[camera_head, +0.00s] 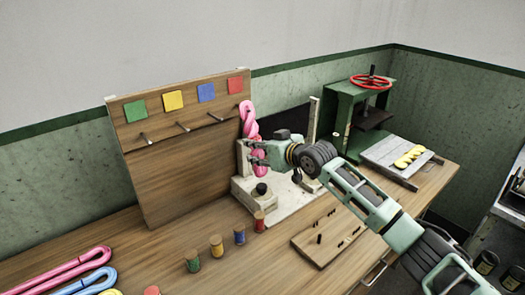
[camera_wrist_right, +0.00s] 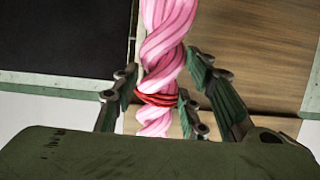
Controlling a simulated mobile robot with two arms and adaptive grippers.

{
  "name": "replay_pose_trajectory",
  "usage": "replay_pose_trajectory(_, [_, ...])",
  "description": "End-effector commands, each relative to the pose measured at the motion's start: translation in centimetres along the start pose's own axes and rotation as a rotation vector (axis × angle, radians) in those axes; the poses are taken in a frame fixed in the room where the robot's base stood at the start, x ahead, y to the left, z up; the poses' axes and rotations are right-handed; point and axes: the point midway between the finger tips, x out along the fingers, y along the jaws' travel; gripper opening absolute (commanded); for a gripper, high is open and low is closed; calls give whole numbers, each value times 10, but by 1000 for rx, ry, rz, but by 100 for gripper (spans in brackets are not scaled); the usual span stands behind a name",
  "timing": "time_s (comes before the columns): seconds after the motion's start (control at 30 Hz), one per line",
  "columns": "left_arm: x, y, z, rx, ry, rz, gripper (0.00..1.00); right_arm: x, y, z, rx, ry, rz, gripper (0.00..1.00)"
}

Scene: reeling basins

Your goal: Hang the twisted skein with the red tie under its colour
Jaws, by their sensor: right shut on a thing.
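A pink twisted skein (camera_head: 249,119) hangs upright at the right edge of a wooden board (camera_head: 180,175), just below the red square (camera_head: 235,85). My right gripper (camera_head: 259,152) is shut on the skein's lower part. In the right wrist view the fingers (camera_wrist_right: 158,98) sit either side of the skein (camera_wrist_right: 168,40) at its red tie (camera_wrist_right: 156,99). The board also has green (camera_head: 135,111), yellow (camera_head: 173,101) and blue (camera_head: 206,92) squares, with pegs (camera_head: 183,126) below them. The peg under red is hidden; I cannot tell whether the skein is on it. My left gripper is out of view.
Several coloured spools (camera_head: 216,245) stand in front of the board. A pale stand (camera_head: 240,187) is behind my gripper. A wooden peg block (camera_head: 330,235), a green press (camera_head: 345,105) and yellow skeins on a rack (camera_head: 383,155) are rightward. Pink and blue loops (camera_head: 75,268) lie front left.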

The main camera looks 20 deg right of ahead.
Motion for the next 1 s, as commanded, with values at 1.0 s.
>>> replay_pose_trajectory(1.0, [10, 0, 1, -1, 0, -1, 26, 22, 0, -2, 0, 2, 0, 13])
